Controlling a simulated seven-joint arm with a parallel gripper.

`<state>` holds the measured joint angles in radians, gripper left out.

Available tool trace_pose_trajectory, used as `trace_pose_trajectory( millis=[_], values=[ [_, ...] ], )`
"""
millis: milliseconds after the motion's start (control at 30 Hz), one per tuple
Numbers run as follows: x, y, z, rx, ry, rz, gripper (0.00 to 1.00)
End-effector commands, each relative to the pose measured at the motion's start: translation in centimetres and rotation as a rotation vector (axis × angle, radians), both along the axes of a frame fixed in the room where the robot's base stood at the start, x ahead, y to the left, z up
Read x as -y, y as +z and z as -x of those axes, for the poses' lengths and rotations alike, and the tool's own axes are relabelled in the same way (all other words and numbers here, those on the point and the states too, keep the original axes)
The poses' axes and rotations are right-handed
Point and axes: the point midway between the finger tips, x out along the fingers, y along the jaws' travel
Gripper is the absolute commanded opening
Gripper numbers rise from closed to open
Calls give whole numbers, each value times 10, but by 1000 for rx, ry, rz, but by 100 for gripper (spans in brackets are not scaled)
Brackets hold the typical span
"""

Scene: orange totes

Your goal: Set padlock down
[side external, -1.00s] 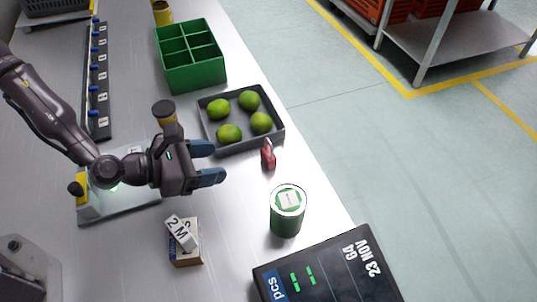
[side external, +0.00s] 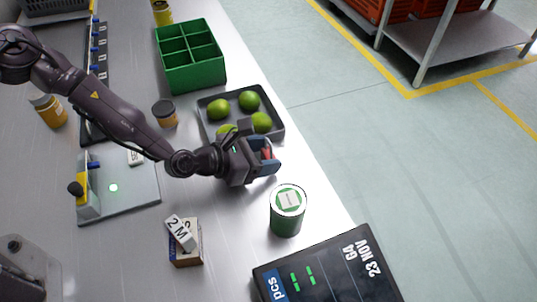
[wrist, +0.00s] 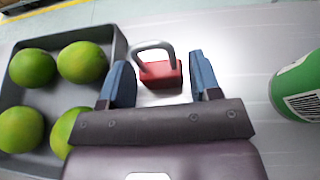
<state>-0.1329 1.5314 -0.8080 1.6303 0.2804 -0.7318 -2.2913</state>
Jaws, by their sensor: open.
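The red padlock (wrist: 160,73) with its grey shackle sits on the metal table between my gripper's two blue fingers in the wrist view. In the side view the padlock (side external: 267,154) is partly hidden by the fingers. My gripper (side external: 262,157) is open around it, low over the table. In the wrist view gaps show between the padlock and both fingers of my gripper (wrist: 159,78).
A grey tray (side external: 280,130) of several limes is close beside my gripper. A green can (side external: 286,212) stands on the other side. A green divided bin (side external: 190,55), a small box (side external: 186,248) and a dark display (side external: 330,272) are further off.

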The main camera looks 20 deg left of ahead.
Motion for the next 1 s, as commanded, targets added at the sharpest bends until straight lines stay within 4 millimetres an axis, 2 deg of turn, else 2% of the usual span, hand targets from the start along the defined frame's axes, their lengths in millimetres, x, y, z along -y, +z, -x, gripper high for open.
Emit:
trace_pose_trajectory(
  millis=[333,367,500,600,867,1000],
  values=[
    [5,-4,-6,-1,0,-1,57],
    [5,-4,-6,-1,0,-1,55],
    [5,-3,-6,0,0,0,23],
    [5,-3,-6,0,0,0,16],
    [5,0,-6,1,0,1,16],
    [5,10,-7,4,0,0,16]
  ],
)
